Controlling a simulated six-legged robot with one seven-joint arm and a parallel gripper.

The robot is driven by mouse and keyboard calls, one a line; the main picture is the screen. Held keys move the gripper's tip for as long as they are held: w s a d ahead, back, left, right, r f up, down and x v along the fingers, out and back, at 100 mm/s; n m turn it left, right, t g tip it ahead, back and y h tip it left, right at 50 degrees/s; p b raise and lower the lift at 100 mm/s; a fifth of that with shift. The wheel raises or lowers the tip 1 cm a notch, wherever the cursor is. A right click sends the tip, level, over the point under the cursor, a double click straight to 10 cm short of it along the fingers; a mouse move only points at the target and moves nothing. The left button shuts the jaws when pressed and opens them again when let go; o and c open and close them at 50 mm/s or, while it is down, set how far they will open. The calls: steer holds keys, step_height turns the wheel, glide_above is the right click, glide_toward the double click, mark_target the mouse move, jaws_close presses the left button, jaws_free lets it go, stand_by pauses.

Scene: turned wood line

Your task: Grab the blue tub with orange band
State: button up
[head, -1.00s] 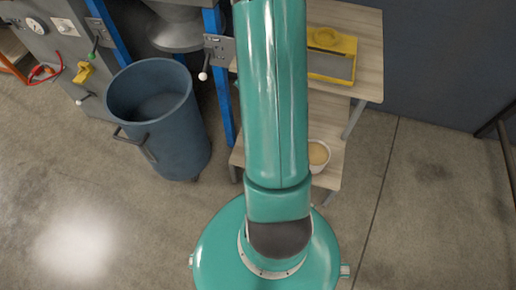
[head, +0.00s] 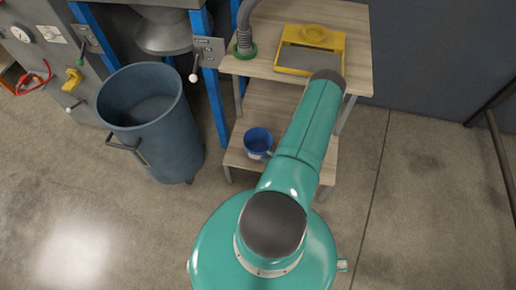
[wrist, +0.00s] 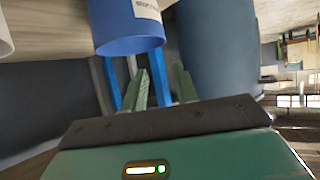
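A blue tub (head: 258,141) with a white label stands on the lower wooden shelf in the head view, just left of my arm. It also shows large at the top of the wrist view (wrist: 125,30); I see no orange band on it. My gripper (wrist: 161,70) shows in the wrist view with its two green fingers apart and nothing between them. The tub is beyond the fingertips, up and to the left in that picture, and they do not appear to touch it.
A yellow-framed tray (head: 310,50) and a grey hose in a green collar (head: 244,52) are on the upper shelf (head: 355,20). A large blue bin (head: 160,135) stands left of the shelves, by blue posts. Floor to the right is clear.

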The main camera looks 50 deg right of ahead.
steer(key=x, duration=1.3)
steer(key=shift+w+a+f, duration=0.25)
steer(key=shift+a+f, duration=0.05)
steer(key=shift+f, duration=0.1)
jaws_close()
